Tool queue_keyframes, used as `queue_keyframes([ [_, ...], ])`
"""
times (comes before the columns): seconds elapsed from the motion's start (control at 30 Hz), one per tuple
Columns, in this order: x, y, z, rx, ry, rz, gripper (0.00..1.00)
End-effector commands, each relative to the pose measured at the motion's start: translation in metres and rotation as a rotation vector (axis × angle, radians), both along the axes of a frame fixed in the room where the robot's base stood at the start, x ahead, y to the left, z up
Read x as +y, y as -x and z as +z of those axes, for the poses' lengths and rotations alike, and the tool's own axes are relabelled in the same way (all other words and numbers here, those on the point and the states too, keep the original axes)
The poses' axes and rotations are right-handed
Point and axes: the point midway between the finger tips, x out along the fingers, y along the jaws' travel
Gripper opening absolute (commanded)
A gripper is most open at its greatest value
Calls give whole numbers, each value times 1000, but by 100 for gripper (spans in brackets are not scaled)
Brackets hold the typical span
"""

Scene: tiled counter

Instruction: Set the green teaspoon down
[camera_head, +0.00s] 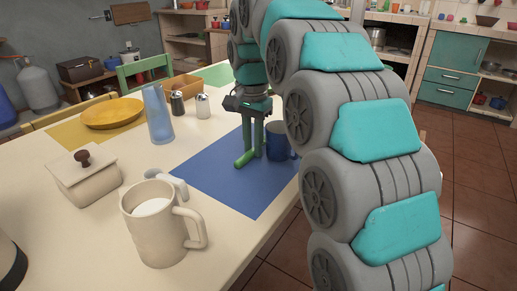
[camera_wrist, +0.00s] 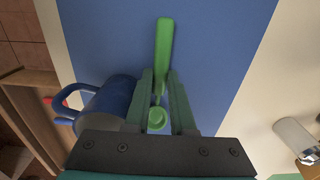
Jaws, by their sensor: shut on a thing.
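The green teaspoon (camera_head: 243,160) is between the fingers of my gripper (camera_head: 257,152), over the blue mat (camera_head: 225,190). In the wrist view the teaspoon (camera_wrist: 164,50) has its handle reaching out past the fingertips and its small bowl back between the fingers of my gripper (camera_wrist: 163,77). My gripper is shut on it and points down. The spoon is at or close above the mat; I cannot tell if it touches.
A dark blue mug (camera_head: 278,142) stands right beside my gripper, also close in the wrist view (camera_wrist: 108,105). A cream mug (camera_head: 158,225), lidded box (camera_head: 84,182), blue glass (camera_head: 158,113) and shakers (camera_head: 202,106) stand left. The mat's front is clear.

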Motion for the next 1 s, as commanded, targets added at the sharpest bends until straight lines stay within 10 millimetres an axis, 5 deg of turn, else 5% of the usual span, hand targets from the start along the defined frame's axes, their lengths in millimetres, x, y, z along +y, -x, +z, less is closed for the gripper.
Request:
queue_keyframes([
  [0.33, 0, 0, -3, 1, 1, 0, 0],
  [0.37, 0, 0, -3, 0, 0, 0, 25],
  [0.47, 0, 0, -2, 0, 0, 0, 35],
  [0.77, 0, 0, -1, 0, 0, 1, 35],
  [1.0, -9, 6, 23, 1, 0, 1, 35],
])
